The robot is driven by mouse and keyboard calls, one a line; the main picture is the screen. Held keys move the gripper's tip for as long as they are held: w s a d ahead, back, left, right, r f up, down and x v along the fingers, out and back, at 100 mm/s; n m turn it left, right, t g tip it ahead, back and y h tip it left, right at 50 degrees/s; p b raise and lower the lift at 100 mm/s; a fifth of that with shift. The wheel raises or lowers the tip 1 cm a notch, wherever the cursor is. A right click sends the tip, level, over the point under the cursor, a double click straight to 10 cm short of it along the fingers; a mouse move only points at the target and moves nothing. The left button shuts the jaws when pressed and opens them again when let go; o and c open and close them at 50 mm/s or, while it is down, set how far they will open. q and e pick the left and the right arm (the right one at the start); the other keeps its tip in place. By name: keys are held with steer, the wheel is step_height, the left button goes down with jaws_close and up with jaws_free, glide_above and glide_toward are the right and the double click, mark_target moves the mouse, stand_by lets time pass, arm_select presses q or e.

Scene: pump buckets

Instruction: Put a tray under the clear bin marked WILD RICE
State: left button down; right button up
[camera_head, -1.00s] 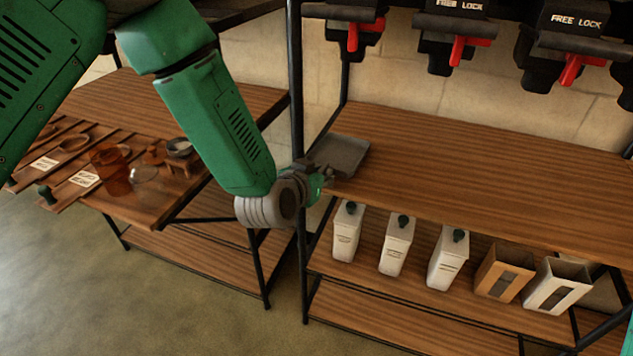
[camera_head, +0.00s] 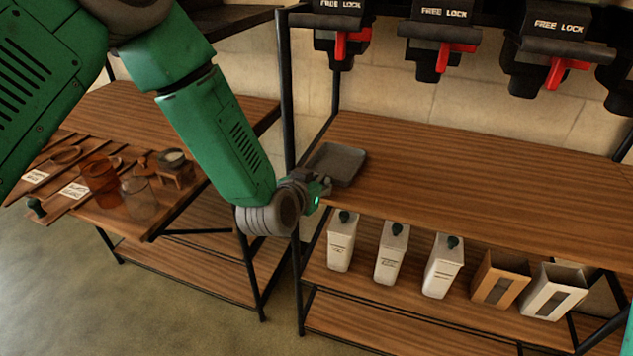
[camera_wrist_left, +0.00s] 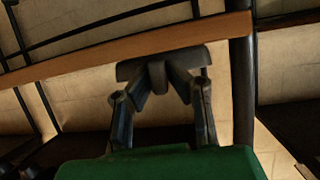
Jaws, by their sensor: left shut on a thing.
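A shallow dark grey tray (camera_head: 340,163) is at the left end of the upper wooden shelf, near its front edge. I cannot tell whether it rests on the wood or is just above it. My left gripper (camera_head: 325,186) is shut on the tray's near edge. In the left wrist view the fingers (camera_wrist_left: 160,82) close on the dark tray edge (camera_wrist_left: 135,70). Dispensers with red levers (camera_head: 453,55) and FREE LOCK labels hang above the shelf. Their bins are cut off at the top, and no WILD RICE label shows. My right gripper is out of view.
The upper shelf (camera_head: 460,180) is clear right of the tray. A black post (camera_head: 287,90) stands left of the tray. White containers (camera_head: 391,252) and open boxes (camera_head: 500,278) stand on the shelf below. Scoops and jars (camera_head: 101,183) lie on the left table.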

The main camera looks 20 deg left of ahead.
arm_select(q)
steer(key=c, duration=1.5)
jaws_free()
steer(key=shift+d, duration=0.25)
steer(key=shift+o, duration=0.2)
steer(key=shift+d, duration=0.2)
steer(key=shift+a, duration=0.25)
steer(key=shift+s+a+r, duration=0.1)
steer(key=shift+s+a, duration=0.05)
steer(key=shift+s, duration=0.2)
steer(key=d+v, duration=0.1)
steer(key=v, duration=0.9)
steer(key=s+a+f+g, duration=0.3)
steer(key=s+f+g, duration=0.1)
steer(key=s+f, duration=0.45)
steer(key=s+a+f+g, duration=0.2)
steer(key=s+f+g, duration=0.1)
steer(key=s+f, duration=0.5)
steer(key=s+a+f+g, duration=0.2)
steer(key=s+f+g, duration=0.1)
steer(key=s, duration=0.3)
steer(key=s+a+f+g+y, duration=0.1)
steer(key=s+a+f+g, duration=0.1)
steer(key=s+f, duration=0.3)
steer(key=shift+s+a+n+g+y, duration=0.35)
steer(key=shift+s+a, duration=0.35)
steer(key=shift+s, duration=0.45)
